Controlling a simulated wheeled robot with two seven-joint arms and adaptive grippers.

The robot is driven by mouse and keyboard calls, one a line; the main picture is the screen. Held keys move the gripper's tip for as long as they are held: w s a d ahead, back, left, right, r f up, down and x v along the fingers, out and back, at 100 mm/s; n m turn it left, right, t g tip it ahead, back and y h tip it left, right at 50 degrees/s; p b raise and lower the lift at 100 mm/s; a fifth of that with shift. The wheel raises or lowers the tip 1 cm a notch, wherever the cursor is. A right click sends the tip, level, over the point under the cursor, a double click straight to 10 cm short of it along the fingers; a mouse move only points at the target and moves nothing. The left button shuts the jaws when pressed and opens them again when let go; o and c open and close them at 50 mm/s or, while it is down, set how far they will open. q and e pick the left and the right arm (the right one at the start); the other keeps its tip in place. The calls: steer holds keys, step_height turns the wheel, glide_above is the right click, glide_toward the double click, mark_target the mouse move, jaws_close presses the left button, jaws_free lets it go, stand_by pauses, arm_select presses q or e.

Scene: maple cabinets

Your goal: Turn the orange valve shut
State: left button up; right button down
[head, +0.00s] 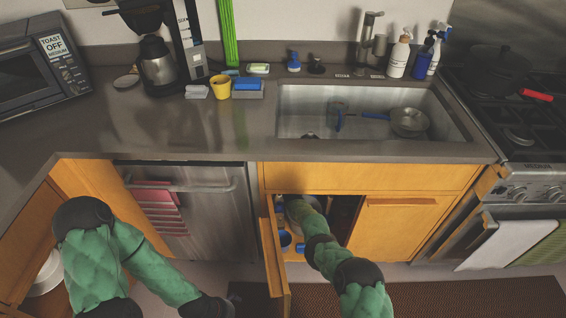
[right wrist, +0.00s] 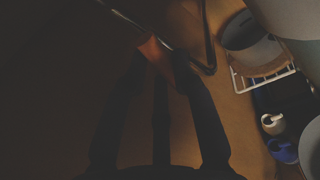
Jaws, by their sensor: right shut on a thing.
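The orange valve (right wrist: 153,48) shows in the right wrist view, in the dim cabinet under the sink. Its handle lies between the fingertips of my right gripper (right wrist: 160,68), which is shut on it. A thin dark pipe or rod runs close to the valve. Exactly how the handle is turned is hard to tell in the dark. In the head view my right arm reaches into the open cabinet, and both the valve and the right gripper are hidden there.
The open cabinet door (head: 274,262) stands left of my right arm. In the right wrist view a white wire rack (right wrist: 264,80), a white item (right wrist: 272,124) and a blue item (right wrist: 283,150) sit at the right. The sink (head: 300,122) is above.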

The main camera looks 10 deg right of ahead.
steer(key=shift+d, duration=0.1)
steer(key=shift+s+d+f+m+t+h, duration=0.15)
steer(key=shift+d+f+m+t, duration=0.1)
steer(key=shift+m, duration=0.95)
steer(key=shift+d+f+m+t+h, duration=0.2)
steer(key=shift+d+m, duration=0.05)
steer(key=shift+m, duration=0.95)
steer(key=shift+s+d+f+m+t+h, duration=0.15)
steer(key=shift+d+f+m+t, duration=0.1)
steer(key=shift+m, duration=0.95)
steer(key=shift+w, duration=0.15)
steer(key=c, duration=1)
jaws_free()
steer(key=s+f, duration=0.1)
steer(key=s, duration=1.1)
steer(key=shift+a+f, duration=0.15)
steer(key=shift+f, duration=0.05)
